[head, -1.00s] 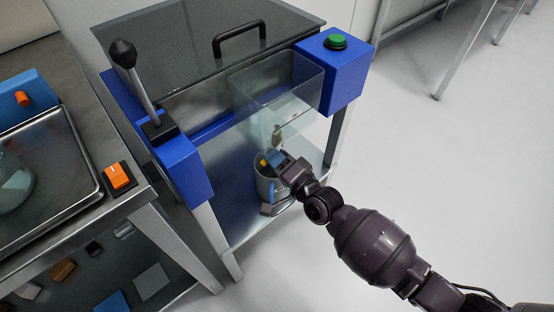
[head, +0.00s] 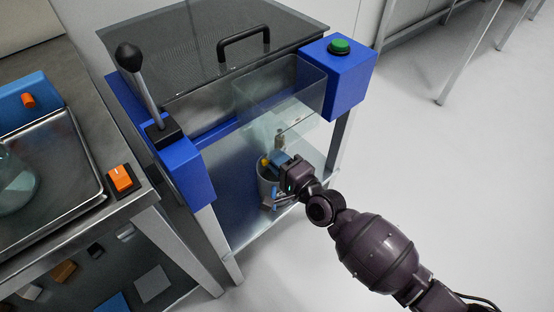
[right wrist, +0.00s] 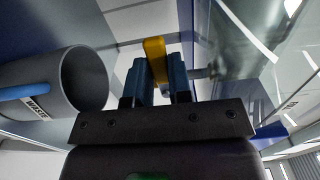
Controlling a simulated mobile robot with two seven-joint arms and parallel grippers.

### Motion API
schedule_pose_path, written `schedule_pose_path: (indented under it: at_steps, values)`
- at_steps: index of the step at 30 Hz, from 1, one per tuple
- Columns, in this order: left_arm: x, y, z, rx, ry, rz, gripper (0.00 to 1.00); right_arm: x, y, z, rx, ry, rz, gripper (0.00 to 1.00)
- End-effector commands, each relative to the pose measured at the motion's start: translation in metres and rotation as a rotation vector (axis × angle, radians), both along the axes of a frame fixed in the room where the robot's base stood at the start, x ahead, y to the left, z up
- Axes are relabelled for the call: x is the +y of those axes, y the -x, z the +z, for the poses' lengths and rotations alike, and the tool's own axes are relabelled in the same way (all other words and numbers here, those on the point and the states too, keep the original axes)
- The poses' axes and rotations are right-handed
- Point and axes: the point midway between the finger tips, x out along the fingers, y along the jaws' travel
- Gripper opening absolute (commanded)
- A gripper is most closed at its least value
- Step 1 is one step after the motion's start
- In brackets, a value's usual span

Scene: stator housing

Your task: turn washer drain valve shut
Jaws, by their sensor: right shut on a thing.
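The washer (head: 260,215) is a blue-framed stand with a clear tank at its front. Its drain valve has a yellow handle, seen small in the head view (head: 265,161) and close up in the right wrist view (right wrist: 155,60). My right gripper (right wrist: 158,75) is shut on the yellow handle, with a blue finger on each side. It also shows below the tank in the head view (head: 277,161). A short metal spout (right wrist: 202,73) shows beside the fingers. The valve body is mostly hidden, so I cannot tell how far it is turned. My left gripper is not in view.
A grey bucket (right wrist: 85,80) with a blue handle stands below the valve, close beside my gripper. The washer has a black-knobbed lever (head: 140,80) and a green button (head: 339,46). A steel bench (head: 70,240) stands left.

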Motion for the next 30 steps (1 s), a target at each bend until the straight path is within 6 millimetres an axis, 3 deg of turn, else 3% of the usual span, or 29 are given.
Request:
schedule_pose_path:
  at_steps: [3,4,9,20,30]
  values:
    - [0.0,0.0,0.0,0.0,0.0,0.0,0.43,0.001,0.001,-0.001,0.007,-0.008,0.001,0.0]
    - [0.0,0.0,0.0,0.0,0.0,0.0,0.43,0.001,0.001,-0.001,0.007,-0.008,0.001,0.22]
    - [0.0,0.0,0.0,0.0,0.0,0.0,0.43,0.001,0.001,0.0,0.005,-0.006,0.001,0.45]
    - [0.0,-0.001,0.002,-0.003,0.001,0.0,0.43,-0.004,0.005,0.001,0.001,-0.003,0.0,0.45]
    - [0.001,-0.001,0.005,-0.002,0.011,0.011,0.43,-0.037,0.05,0.001,0.001,-0.002,0.0,0.45]
